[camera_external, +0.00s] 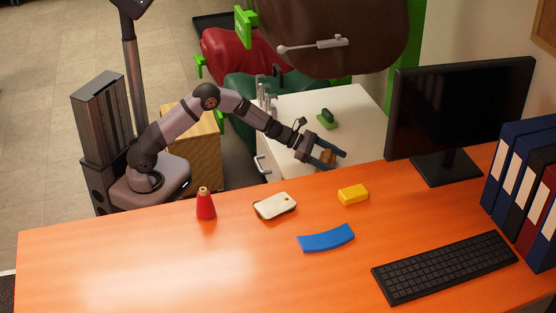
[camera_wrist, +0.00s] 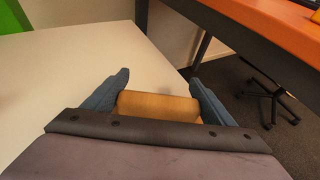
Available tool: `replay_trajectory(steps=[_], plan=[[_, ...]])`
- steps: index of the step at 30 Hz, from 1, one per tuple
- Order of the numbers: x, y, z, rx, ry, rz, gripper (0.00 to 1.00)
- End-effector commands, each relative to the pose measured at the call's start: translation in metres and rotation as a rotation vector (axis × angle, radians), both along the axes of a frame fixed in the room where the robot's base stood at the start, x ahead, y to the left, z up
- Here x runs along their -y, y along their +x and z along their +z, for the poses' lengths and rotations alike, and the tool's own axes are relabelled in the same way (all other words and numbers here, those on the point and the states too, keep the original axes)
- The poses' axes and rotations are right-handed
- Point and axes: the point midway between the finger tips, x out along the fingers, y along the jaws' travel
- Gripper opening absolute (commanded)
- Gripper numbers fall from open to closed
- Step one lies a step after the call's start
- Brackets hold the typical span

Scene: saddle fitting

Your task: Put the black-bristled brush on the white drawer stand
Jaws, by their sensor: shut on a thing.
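My gripper (camera_external: 340,160) is shut on a tan wooden block (camera_external: 327,157), which looks like the brush's back. In the wrist view the block (camera_wrist: 158,106) sits between the two blue-grey fingers of my gripper (camera_wrist: 160,85). No black bristles show; the underside is hidden. The white drawer stand (camera_external: 285,112) is behind the orange desk, and its white top (camera_wrist: 75,70) fills the left of the wrist view. My gripper and the block are near the stand's desk-side edge. I cannot tell whether the block touches the top.
A green object with a dark green grip (camera_external: 327,120) stands on the stand's top. The orange desk (camera_external: 150,265) holds a red cone (camera_external: 205,205), a white-topped dark-bottomed pad (camera_external: 275,205), a yellow block (camera_external: 353,194) and a blue curved piece (camera_external: 326,238). A monitor (camera_external: 455,105) stands right.

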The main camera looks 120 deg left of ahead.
Motion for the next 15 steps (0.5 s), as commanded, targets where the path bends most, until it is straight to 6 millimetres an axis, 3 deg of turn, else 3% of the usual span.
replay_trajectory(steps=[9,10,12,15], plan=[[-0.0003,0.0002,-0.0027,0.002,0.001,0.000,0.52],[-0.0001,0.0001,-0.0031,0.001,0.000,0.000,0.80],[-0.0001,0.0000,-0.0020,0.000,0.000,0.000,0.97],[-0.0001,0.0000,-0.0020,0.000,0.000,0.000,0.97]])
